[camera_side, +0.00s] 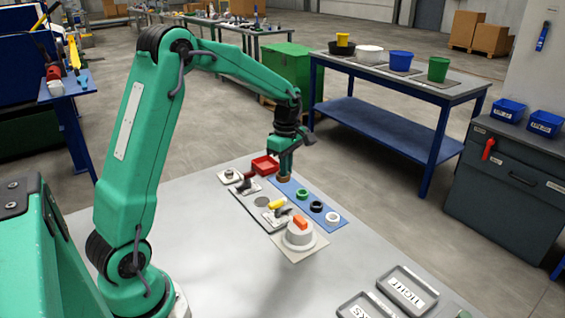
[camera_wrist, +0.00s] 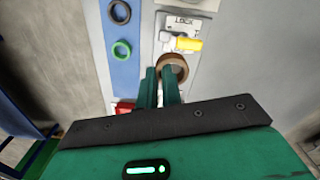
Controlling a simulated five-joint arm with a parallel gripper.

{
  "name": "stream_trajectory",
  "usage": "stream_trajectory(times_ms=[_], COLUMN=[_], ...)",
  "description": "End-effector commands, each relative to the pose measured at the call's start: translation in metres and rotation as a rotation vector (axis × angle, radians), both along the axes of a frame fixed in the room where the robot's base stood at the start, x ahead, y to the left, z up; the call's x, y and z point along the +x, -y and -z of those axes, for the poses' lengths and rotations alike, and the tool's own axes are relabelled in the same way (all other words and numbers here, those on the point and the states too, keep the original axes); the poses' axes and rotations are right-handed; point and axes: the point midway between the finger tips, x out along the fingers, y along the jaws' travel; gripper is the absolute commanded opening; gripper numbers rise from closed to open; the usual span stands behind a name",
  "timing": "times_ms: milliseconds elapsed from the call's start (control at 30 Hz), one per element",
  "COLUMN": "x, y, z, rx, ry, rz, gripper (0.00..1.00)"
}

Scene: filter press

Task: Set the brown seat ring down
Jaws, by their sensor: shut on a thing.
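The brown seat ring (camera_wrist: 184,67) is held at the tips of my gripper (camera_wrist: 160,74). In the wrist view its near-left wall is at the fingers, and the fingers hide part of it. In the side view the ring (camera_side: 284,179) is under my gripper (camera_side: 284,172), close to the far end of the blue mat (camera_side: 334,224). In the wrist view it appears over the grey plate beside the mat (camera_wrist: 122,82). I cannot tell how high it is above the surface.
A green ring (camera_side: 302,194), a black ring (camera_side: 317,206) and a white ring (camera_side: 332,218) lie on the mat. A yellow handle (camera_side: 276,204) stands on the grey plate. A white round fixture (camera_side: 300,236) carries an orange part.

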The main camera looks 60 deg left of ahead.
Motion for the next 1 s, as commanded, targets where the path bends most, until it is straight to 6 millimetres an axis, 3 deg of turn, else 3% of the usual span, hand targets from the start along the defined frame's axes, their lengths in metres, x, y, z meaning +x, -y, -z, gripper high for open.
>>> stream_trajectory(times_ms=[1000], x=[0.042], y=[-0.048], z=[0.001], rx=[0.001], ry=[0.0], rz=[1.067], gripper=[0.0])
